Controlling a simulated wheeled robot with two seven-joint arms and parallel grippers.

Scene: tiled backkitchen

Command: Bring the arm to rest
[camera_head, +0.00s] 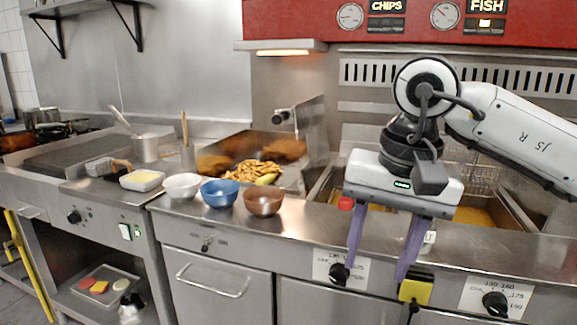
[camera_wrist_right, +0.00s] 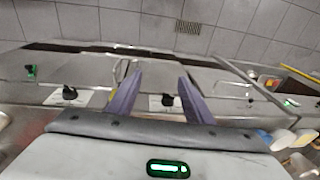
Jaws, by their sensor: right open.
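My right arm (camera_head: 515,135) comes in from the right in the head view. My right gripper (camera_head: 378,262) hangs with its purple fingers pointing down, in front of the fryer counter's front edge. The fingers are apart and nothing is between them. In the right wrist view, the same gripper (camera_wrist_right: 155,92) shows both fingers spread, with the counter front and floor tiles beyond. My left gripper is not in view.
A white bowl (camera_head: 183,186), a blue bowl (camera_head: 220,192) and a brown bowl (camera_head: 263,200) stand on the counter left of the gripper. Chips (camera_head: 252,171) lie in the tray behind. Fryer knobs (camera_head: 339,274) and a yellow-black piece (camera_head: 416,287) are close to the fingers.

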